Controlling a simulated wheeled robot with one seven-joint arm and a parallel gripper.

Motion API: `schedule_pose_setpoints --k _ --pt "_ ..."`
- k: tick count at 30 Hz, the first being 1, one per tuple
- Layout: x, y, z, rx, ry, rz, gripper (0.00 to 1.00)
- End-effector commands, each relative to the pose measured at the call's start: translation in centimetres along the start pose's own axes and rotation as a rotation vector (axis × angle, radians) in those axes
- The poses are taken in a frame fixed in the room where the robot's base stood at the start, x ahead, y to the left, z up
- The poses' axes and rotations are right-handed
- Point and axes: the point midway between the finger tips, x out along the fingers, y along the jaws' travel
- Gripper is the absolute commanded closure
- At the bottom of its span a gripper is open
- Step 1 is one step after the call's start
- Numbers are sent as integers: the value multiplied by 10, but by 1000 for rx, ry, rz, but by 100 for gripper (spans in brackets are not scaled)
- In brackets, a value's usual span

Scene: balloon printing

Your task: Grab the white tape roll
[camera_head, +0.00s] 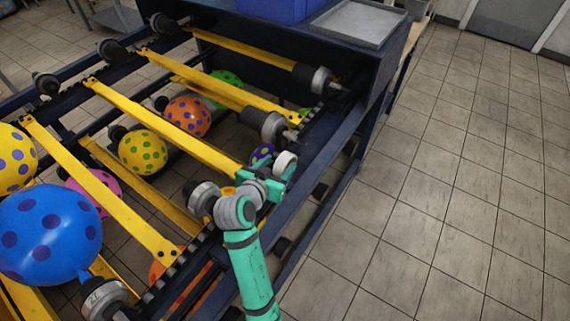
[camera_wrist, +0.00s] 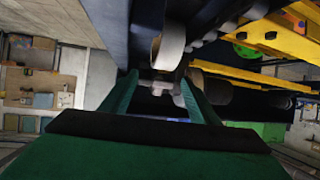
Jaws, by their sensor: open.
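The white tape roll (camera_head: 285,164) is on the dark blue frame rail of the machine, just beyond my gripper in the head view. In the wrist view the roll (camera_wrist: 169,46) is a pale round band just ahead of the fingertips and a little above them in the picture. My gripper (camera_head: 268,185) is turquoise-green and open. Its two fingers (camera_wrist: 158,84) are spread in the wrist view, with a blurred grey roller part showing between them. I cannot tell whether a finger touches the roll.
Yellow bars (camera_head: 155,165) with grey rollers (camera_head: 204,198) cross the machine left of my gripper. Spotted balloons (camera_head: 142,152) lie among them, and a large blue one (camera_head: 50,235) is at left. A grey tray (camera_head: 358,22) sits on top at the back. Tiled floor (camera_head: 450,200) is clear on the right.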

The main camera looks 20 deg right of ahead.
Motion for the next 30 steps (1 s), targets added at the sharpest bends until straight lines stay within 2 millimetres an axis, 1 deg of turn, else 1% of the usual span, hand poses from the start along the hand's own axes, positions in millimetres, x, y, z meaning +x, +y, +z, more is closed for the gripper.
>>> schedule_pose_setpoints --k 5,12,15,23,24,26,27,29,30 --pt "11 -1 2 -1 -1 0 45" --pt "45 -3 6 0 -1 2 45" --pt "53 -3 5 1 0 1 45" --pt "56 -3 6 1 0 1 45" --pt "56 -3 6 1 0 1 50" --pt "56 -3 6 1 0 1 64" --pt "56 -3 6 0 0 1 73" --pt "56 -3 6 0 0 1 88" --pt "56 -3 6 0 0 1 97"
